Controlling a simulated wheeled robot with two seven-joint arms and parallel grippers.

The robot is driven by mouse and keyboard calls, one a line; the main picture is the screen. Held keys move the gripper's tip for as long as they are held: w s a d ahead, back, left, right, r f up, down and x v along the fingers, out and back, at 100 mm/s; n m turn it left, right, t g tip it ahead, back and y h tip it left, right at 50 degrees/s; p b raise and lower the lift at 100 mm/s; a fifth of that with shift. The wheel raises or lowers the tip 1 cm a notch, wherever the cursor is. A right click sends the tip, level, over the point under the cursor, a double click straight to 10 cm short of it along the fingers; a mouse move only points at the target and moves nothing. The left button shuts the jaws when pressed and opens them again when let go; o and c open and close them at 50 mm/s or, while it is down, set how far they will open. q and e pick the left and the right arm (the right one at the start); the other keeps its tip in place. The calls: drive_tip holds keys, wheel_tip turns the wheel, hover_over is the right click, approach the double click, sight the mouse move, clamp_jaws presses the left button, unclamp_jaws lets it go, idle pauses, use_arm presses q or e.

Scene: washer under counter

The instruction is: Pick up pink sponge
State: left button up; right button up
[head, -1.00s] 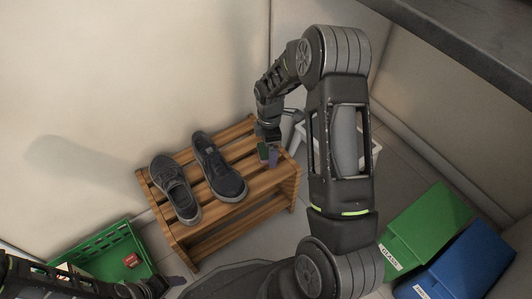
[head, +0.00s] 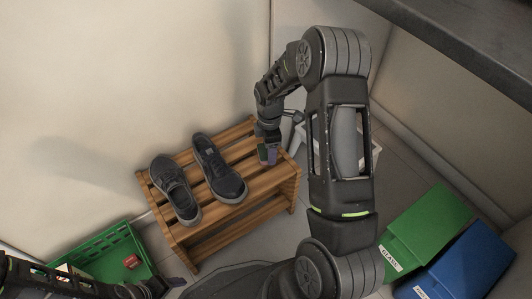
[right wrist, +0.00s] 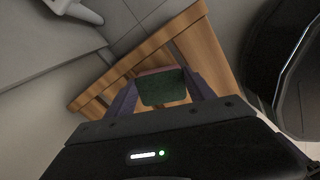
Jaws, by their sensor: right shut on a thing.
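The sponge (right wrist: 162,88) shows a dark green face with a pink edge on top in the right wrist view. It sits between the two purple fingers of my right gripper (right wrist: 160,92), which is shut on it. In the head view the right gripper (head: 267,154) is at the right end of the wooden rack's top, with the sponge mostly hidden by the fingers. I cannot tell whether the sponge still touches the slats. My left gripper (head: 168,285) is at the lower left, partly seen near the green crate; its jaw opening is unclear.
A pair of dark shoes (head: 219,168) stands on the slatted wooden rack (head: 262,186), left of the right gripper. A green crate (head: 99,250) with a red item is at the lower left. Green (head: 428,226) and blue (head: 462,268) bins stand at the right. Walls close in behind.

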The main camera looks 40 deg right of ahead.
drive_tip(key=c, duration=0.5)
wheel_tip(320, 180, up, 10)
drive_tip(key=p, duration=0.3)
drive_tip(key=shift+p, duration=0.3)
drive_tip(key=o, duration=0.8)
drive_tip(key=c, duration=0.6)
drive_tip(key=shift+o, duration=0.2)
drive_tip(key=shift+a, duration=0.1)
drive_tip(key=w+a+r+m, duration=0.3)
drive_tip(key=a+r+m, duration=0.3)
drive_tip(key=a+r, duration=0.3)
drive_tip(key=w+a+r+m, duration=0.3)
drive_tip(key=a+r+m, duration=0.4)
drive_tip(key=a+r, duration=0.2)
wheel_tip(320, 180, up, 3)
drive_tip(key=shift+f, duration=0.2)
